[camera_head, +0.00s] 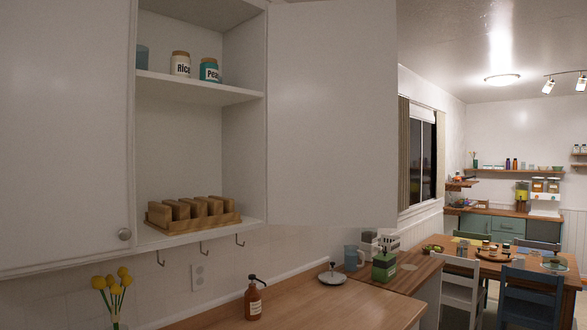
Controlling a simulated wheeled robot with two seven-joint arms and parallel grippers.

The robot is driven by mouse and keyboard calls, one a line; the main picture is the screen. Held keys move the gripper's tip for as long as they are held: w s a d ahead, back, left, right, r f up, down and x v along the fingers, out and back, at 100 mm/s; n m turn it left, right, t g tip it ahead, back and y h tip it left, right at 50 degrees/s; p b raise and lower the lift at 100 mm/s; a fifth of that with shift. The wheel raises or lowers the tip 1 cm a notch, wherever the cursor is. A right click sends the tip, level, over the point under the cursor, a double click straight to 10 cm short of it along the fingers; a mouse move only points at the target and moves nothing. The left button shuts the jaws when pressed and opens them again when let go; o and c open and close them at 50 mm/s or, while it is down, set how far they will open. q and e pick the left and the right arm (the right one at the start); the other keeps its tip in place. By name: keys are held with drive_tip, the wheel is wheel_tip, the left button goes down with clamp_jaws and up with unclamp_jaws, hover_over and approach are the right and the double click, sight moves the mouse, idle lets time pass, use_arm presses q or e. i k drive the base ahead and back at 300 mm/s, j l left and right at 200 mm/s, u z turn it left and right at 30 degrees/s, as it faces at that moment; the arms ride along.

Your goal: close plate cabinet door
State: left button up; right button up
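The open white cabinet door (332,115) hangs from the right side of the wall cabinet and stands swung outward. A wooden rack (195,212) with several upright wooden pieces stands on the cabinet floor. The left cabinet door (65,130) is shut and has a round knob (124,234). Neither of my grippers shows in the head view.
Below is a wooden counter (300,302) with a brown pump bottle (253,300), a lidded dish (332,275), a blue mug (351,258) and a green dispenser (384,265). Yellow flowers (113,288) stand at lower left. Hooks hang under the cabinet. A dining table (490,262) with chairs stands at right.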

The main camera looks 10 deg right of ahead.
sight(333, 116)
drive_tip(key=z, duration=1.2)
drive_tip(key=i+z, duration=0.4)
drive_tip(key=i, duration=2.9)
drive_tip(key=i+u, duration=0.15)
drive_tip(key=i, duration=0.4)
drive_tip(key=i+l+u, duration=0.15)
drive_tip(key=i, duration=0.35)
drive_tip(key=i+l+u, duration=0.15)
drive_tip(key=i, duration=0.35)
drive_tip(key=i+l+u, duration=0.1)
drive_tip(key=u, duration=3.8)
